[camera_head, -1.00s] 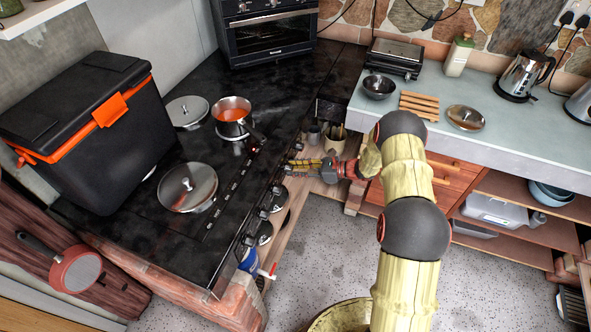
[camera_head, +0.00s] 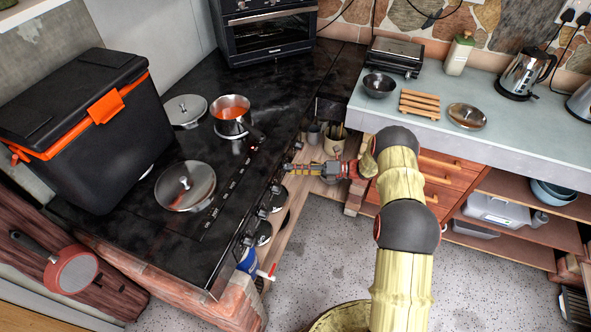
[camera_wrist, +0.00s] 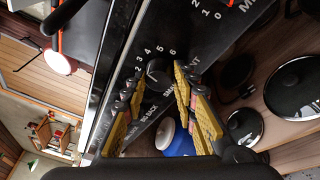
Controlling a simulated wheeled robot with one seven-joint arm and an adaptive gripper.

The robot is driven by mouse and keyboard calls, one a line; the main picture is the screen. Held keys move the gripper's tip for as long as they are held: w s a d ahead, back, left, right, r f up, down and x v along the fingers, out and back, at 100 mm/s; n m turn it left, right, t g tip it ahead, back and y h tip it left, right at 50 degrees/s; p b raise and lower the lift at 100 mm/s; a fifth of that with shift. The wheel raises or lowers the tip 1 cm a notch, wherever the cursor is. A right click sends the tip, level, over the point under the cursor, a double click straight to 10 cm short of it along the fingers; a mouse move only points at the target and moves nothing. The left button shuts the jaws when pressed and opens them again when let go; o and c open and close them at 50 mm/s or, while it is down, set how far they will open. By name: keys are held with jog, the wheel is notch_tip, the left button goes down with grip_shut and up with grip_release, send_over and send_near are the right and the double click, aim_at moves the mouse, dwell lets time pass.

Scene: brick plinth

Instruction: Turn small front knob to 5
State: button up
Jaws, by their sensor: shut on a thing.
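A small dark round knob (camera_wrist: 157,70) sits on the black front panel in the wrist view. White numbers from 2 to 6 curve around its far side. The label beside it is partly hidden by the right finger; "SMA" and "NT" show. My gripper (camera_wrist: 158,74) has its two yellow fingers on either side of the knob and is shut on it. Which way the knob points is too dark to tell. In the head view my gripper (camera_head: 286,167) reaches left to the front edge of the black stove (camera_head: 190,240), and its fingers hide the knob there.
A saucepan (camera_head: 231,108) with orange contents stands on the stove near my gripper, its handle toward the front edge. A lidded pan (camera_head: 185,186) is nearer. Wooden drawers (camera_head: 440,180) stand right of the arm.

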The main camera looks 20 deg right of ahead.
jog(key=m, duration=0.3)
jog(key=m+t+y+b, duration=0.1)
jog(key=m, duration=0.2)
jog(key=m+y, duration=0.1)
jog(key=m, duration=0.2)
jog(key=shift+f+t+b, duration=0.3)
jog(key=shift+t+b, duration=0.1)
jog(key=shift+m, duration=0.3)
jog(key=o, duration=1.1)
jog(key=shift+o, duration=0.3)
jog(key=v, duration=1.2)
jog(key=shift+f, duration=0.15)
